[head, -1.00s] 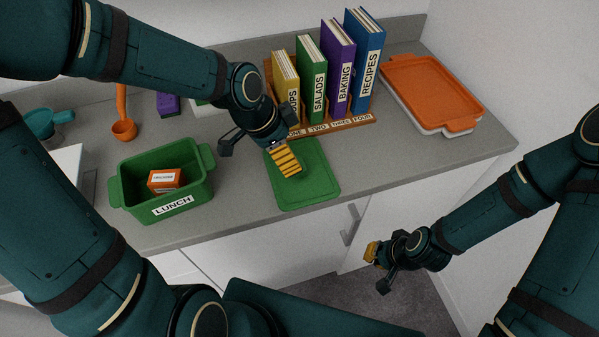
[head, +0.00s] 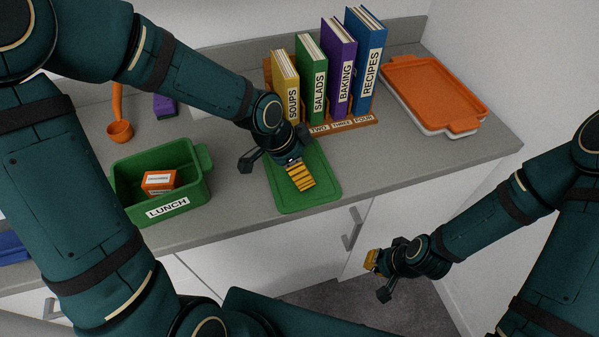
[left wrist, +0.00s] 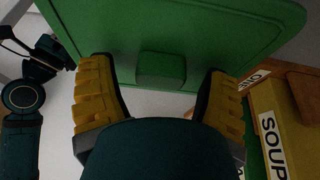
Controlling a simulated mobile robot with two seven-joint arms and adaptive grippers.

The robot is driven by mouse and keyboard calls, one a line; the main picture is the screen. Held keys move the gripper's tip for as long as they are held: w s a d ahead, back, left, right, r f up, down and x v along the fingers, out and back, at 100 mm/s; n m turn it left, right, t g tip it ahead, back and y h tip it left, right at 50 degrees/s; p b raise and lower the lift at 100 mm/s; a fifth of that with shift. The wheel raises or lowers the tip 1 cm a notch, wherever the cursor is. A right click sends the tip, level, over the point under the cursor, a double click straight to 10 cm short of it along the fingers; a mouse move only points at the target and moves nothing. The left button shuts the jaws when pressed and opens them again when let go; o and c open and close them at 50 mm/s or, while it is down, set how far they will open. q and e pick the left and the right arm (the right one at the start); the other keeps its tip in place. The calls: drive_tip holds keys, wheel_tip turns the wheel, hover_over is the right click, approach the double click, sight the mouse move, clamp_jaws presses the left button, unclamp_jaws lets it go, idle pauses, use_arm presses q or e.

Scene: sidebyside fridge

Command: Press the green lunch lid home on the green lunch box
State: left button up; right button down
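The green lunch lid (head: 318,190) lies on the grey counter near its front edge, right of the green lunch box (head: 192,203). The box is open on top, has a LUNCH label, and holds a small orange carton (head: 160,182). My left gripper (head: 300,176) is over the lid and covers part of it. In the left wrist view, the lid (left wrist: 230,25) fills the top and its green knob (left wrist: 161,69) sits between the open, spread fingers (left wrist: 160,95), with gaps on both sides. My right gripper (head: 374,262) hangs in front of the counter; its finger opening is unclear.
A wooden rack (head: 358,124) with yellow, green, purple and blue books stands close behind the lid. An orange-topped tray (head: 430,88) lies at right. An orange scoop (head: 120,130) and a purple object (head: 165,106) lie behind the box. Bare counter lies right of the lid.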

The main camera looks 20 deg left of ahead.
use_arm(q)
drive_tip(key=c, duration=1)
wheel_tip(320, 180, up, 9)
drive_tip(key=p, duration=0.2)
drive_tip(key=shift+f+p, duration=0.1)
drive_tip(key=shift+p, duration=0.25)
drive_tip(key=shift+r, duration=0.65)
drive_tip(key=o, duration=0.3)
drive_tip(key=shift+c, duration=0.9)
